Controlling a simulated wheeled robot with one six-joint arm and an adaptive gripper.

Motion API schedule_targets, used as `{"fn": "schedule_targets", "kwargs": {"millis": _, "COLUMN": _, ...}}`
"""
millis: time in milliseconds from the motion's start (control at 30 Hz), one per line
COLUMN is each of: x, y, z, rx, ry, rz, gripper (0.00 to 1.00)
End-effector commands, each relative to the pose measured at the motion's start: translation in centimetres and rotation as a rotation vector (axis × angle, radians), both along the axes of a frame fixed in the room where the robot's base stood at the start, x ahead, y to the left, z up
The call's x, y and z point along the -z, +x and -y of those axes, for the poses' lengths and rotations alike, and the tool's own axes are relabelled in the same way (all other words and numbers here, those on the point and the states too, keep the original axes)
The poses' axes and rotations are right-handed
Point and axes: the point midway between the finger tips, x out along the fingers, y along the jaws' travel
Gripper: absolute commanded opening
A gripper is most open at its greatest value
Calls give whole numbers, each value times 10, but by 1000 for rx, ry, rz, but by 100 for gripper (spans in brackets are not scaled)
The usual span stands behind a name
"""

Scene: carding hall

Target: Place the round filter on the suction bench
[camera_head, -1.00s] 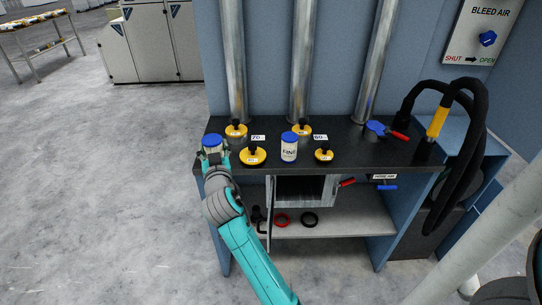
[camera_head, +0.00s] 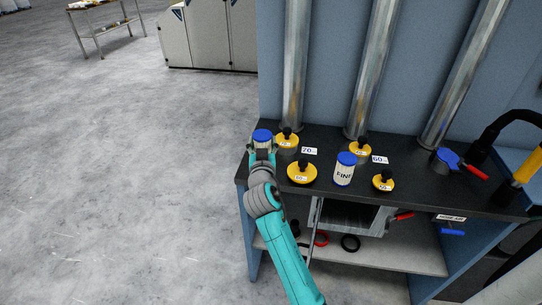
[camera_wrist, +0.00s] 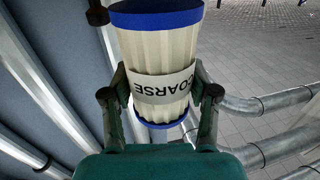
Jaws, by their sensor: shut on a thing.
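The round filter in my gripper is a pale pleated cylinder with blue ends and a white COARSE label, upside down in the wrist view (camera_wrist: 160,55). In the head view its blue top (camera_head: 262,135) shows at the left end of the dark suction bench top (camera_head: 420,187). My gripper (camera_wrist: 160,95) is shut around the filter's label, one finger on each side; it also shows in the head view (camera_head: 262,151). I cannot tell whether the filter touches the bench. A second blue-capped filter, labelled FINE (camera_head: 344,170), stands upright on the bench.
Several yellow caps with black knobs, such as this one (camera_head: 302,172), sit on the bench near number cards. Metal pipes (camera_head: 374,70) rise behind. A blue valve with a red handle (camera_head: 448,158) is at the right. Rings (camera_head: 351,243) lie on the lower shelf. Floor to the left is clear.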

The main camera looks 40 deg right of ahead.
Motion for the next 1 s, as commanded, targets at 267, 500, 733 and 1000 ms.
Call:
{"fn": "schedule_targets", "kwargs": {"millis": 267, "x": 29, "y": 0, "z": 0, "rx": 0, "ry": -1, "rz": -2, "gripper": 22}}
{"fn": "schedule_targets", "kwargs": {"millis": 500, "x": 45, "y": 0, "z": 0, "rx": -1, "ry": -2, "rz": 2, "gripper": 22}}
{"fn": "schedule_targets", "kwargs": {"millis": 733, "x": 45, "y": 0, "z": 0, "rx": -1, "ry": -1, "rz": 2, "gripper": 22}}
{"fn": "schedule_targets", "kwargs": {"millis": 1000, "x": 48, "y": 0, "z": 0, "rx": 0, "ry": -1, "rz": 2, "gripper": 84}}
